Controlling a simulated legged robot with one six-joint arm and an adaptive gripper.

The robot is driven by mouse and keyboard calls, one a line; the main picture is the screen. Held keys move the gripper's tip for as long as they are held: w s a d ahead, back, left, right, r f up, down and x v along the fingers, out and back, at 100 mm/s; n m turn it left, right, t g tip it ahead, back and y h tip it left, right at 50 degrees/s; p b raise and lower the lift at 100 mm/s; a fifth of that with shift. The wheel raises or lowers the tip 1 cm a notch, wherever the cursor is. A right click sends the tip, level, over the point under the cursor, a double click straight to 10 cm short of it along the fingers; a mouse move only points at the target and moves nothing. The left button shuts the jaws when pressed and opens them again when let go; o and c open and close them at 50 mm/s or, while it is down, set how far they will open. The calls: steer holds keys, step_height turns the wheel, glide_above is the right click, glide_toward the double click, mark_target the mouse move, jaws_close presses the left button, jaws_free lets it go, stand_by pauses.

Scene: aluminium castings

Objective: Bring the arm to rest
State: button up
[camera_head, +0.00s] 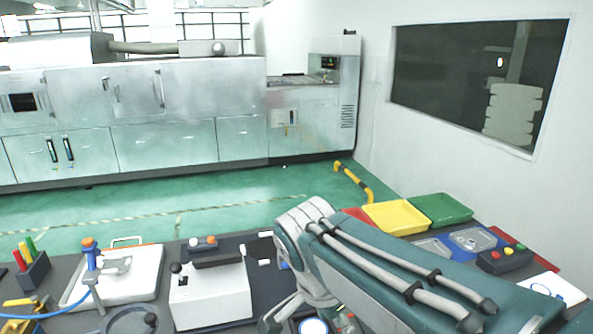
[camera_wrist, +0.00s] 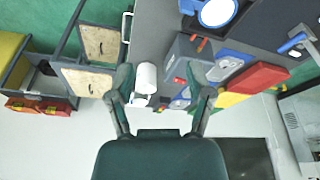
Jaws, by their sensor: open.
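My arm (camera_head: 395,270), teal with grey hoses along it, reaches over the right part of the dark worktop in the head view. Its end bends down at the lower middle, where grey finger parts show partly behind the arm. In the wrist view my gripper (camera_wrist: 163,82) has its two dark fingers spread apart, with nothing held between them. A white rounded object (camera_wrist: 146,78) appears beyond the fingers, near the left one, apparently not touched.
The worktop holds a white control box (camera_head: 210,295), a white tray (camera_head: 145,262), a yellow tray (camera_head: 402,214), a green tray (camera_head: 440,209) and a button box (camera_head: 504,258). A yellow floor rail (camera_head: 353,181) stands behind. Wooden-fronted drawers (camera_wrist: 98,42) show in the wrist view.

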steer(key=s+d+f+n+t+y, duration=0.2)
steer(key=s+d+n+t, duration=0.2)
steer(key=s+d+n, duration=0.4)
steer(key=d+n, duration=0.1)
steer(key=n, duration=0.2)
steer(key=shift+s+d+f+y, duration=0.3)
steer(key=shift+s+y, duration=0.1)
